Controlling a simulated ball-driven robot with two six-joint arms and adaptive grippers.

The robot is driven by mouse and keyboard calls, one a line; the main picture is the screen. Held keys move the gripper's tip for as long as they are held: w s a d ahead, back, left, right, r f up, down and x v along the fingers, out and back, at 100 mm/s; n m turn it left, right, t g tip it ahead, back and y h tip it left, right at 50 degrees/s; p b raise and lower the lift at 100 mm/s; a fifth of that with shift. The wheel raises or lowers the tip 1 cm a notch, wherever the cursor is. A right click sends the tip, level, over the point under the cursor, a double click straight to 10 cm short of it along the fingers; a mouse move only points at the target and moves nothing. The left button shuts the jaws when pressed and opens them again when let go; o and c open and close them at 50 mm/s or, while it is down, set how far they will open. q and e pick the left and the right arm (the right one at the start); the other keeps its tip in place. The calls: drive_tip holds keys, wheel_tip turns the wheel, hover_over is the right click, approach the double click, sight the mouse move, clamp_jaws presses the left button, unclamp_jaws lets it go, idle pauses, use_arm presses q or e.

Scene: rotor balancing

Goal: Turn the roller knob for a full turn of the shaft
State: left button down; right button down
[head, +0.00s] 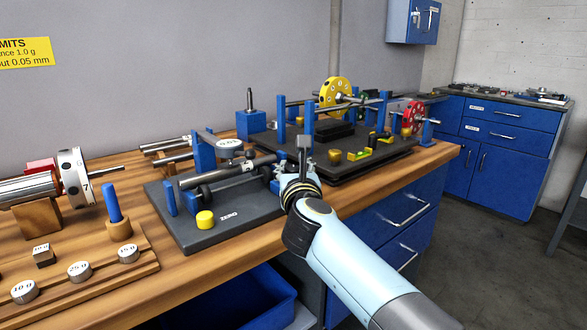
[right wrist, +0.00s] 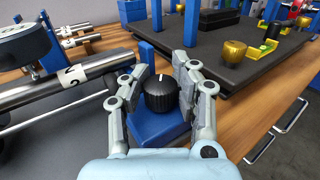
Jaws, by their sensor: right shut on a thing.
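The roller knob (right wrist: 162,95) is black and ribbed, with a white line on its top, and sits on a blue block (right wrist: 158,130). My right gripper (right wrist: 162,78) has one finger on each side of the knob and is shut on it. In the head view my right gripper (head: 301,172) is at the right end of the dark roller stand (head: 235,232) and hides the knob. The grey shaft (head: 225,173) lies across the stand; in the right wrist view it carries a white label reading 2 (right wrist: 73,76). My left gripper is not in view.
A round dial gauge (head: 230,143) hangs over the shaft. A yellow knob (head: 205,219) stands on the plate's front. A black balancing rig (head: 375,155) with yellow and red discs is behind my gripper. Weights (head: 79,271) sit on a wooden rack at the left.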

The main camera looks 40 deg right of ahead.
drive_tip(key=c, duration=1.4)
unclamp_jaws()
drive_tip(key=shift+s+f, duration=0.1)
drive_tip(key=shift+f, duration=0.15)
drive_tip(key=shift+c, duration=0.2)
drive_tip(key=o, duration=0.5)
drive_tip(key=shift+r, duration=0.15)
drive_tip(key=v, duration=1.2)
drive_tip(key=shift+a, duration=0.15)
